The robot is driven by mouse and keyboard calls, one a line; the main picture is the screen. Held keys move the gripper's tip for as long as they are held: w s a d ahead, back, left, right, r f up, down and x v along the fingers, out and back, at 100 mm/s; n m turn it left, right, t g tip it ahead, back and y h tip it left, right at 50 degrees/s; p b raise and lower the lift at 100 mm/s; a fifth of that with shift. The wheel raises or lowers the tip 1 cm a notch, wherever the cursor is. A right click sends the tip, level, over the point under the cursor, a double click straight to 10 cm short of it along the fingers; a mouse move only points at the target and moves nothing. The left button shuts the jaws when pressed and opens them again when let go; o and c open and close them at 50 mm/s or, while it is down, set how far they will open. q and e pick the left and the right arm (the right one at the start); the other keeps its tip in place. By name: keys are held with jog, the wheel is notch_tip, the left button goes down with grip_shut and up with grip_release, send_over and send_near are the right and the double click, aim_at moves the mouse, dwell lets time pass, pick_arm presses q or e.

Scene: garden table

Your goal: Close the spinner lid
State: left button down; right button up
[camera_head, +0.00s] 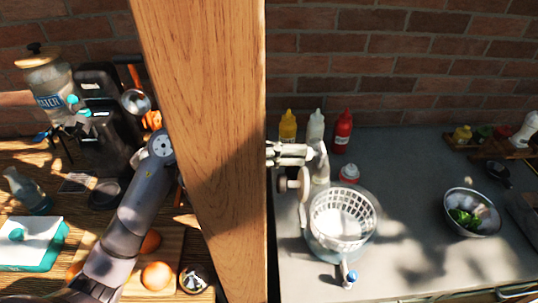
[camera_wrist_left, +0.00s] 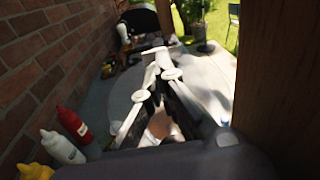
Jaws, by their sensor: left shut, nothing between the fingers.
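The salad spinner stands on the grey counter with its white slotted basket (camera_head: 342,217) uncovered in a clear bowl. Its lid (camera_head: 305,190) seems to stand raised, nearly edge-on, at the basket's left side. In the left wrist view a large pale disc (camera_wrist_left: 197,83) behind the fingers looks like the lid. My left arm passes behind the wooden post, and my left gripper (camera_head: 312,153) comes out right of it, shut and empty, close to the lid's upper part. I cannot tell whether they touch. The gripper's fingers (camera_wrist_left: 157,55) also meet in the left wrist view. My right gripper is not in view.
The thick wooden post (camera_head: 205,150) blocks the middle. Yellow (camera_head: 288,127), white (camera_head: 316,125) and red (camera_head: 343,131) bottles stand behind the spinner by the brick wall. A metal bowl (camera_head: 472,212) with greens stands to the right, with clear counter between.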

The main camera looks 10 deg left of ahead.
aim_at(322, 146)
pick_arm(q)
jog(key=shift+w+r+b+x, duration=0.1)
jog(key=shift+b+x, duration=0.4)
jog(key=shift+x, duration=0.9)
jog(key=shift+w+r+b+x, duration=0.15)
jog(key=shift+b+x, duration=0.3)
jog(key=shift+x, duration=0.95)
jog(key=shift+a, duration=0.15)
